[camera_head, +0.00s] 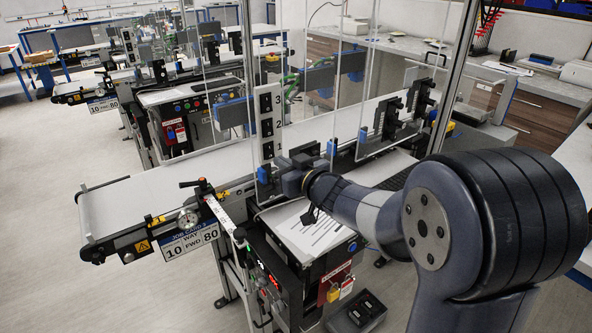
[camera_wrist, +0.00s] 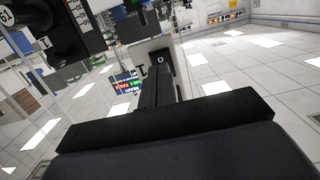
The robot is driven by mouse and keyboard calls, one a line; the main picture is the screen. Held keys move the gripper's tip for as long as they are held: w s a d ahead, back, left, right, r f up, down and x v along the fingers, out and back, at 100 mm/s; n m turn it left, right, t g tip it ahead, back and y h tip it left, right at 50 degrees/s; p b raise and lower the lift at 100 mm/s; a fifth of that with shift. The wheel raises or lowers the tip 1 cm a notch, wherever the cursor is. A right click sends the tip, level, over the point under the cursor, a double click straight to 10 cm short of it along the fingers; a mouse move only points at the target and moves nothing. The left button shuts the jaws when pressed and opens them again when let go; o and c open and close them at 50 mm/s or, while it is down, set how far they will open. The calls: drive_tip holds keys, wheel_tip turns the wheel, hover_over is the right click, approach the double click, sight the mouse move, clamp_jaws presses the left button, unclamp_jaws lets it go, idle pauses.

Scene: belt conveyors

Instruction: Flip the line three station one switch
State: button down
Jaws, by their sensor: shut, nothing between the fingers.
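A pale upright panel (camera_head: 267,88) stands behind the near conveyor, with black switches stacked on it. The numbers 3 and 2 show beside the upper switch (camera_head: 266,103) and the middle switch (camera_head: 267,127). A lower switch (camera_head: 268,150) sits just above my gripper (camera_head: 266,178), and its number is not readable. My gripper is shut and empty at the panel's lower part; contact cannot be told. In the wrist view, my shut fingers (camera_wrist: 157,88) point at a pale plate (camera_wrist: 165,60) marked with a bar and an O.
A white conveyor belt (camera_head: 130,200) runs across, with a gauge and a sign (camera_head: 188,243) at its front. Clear panels and metal posts (camera_head: 448,80) stand around the panel. A printed sheet (camera_head: 315,232) lies below my arm. Open floor (camera_head: 100,285) is at the left.

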sight(271, 157)
drive_tip(key=shift+x, duration=1.25)
drive_tip(key=shift+f+b, duration=0.2)
drive_tip(key=shift+b, duration=0.2)
drive_tip(key=shift+w+a+f+b, duration=0.1)
drive_tip(key=shift+b, duration=0.35)
drive_tip(key=shift+t+y+b, duration=0.3)
drive_tip(key=shift+t+b, duration=0.1)
drive_tip(key=shift+b, duration=0.5)
drive_tip(key=shift+r, duration=0.3)
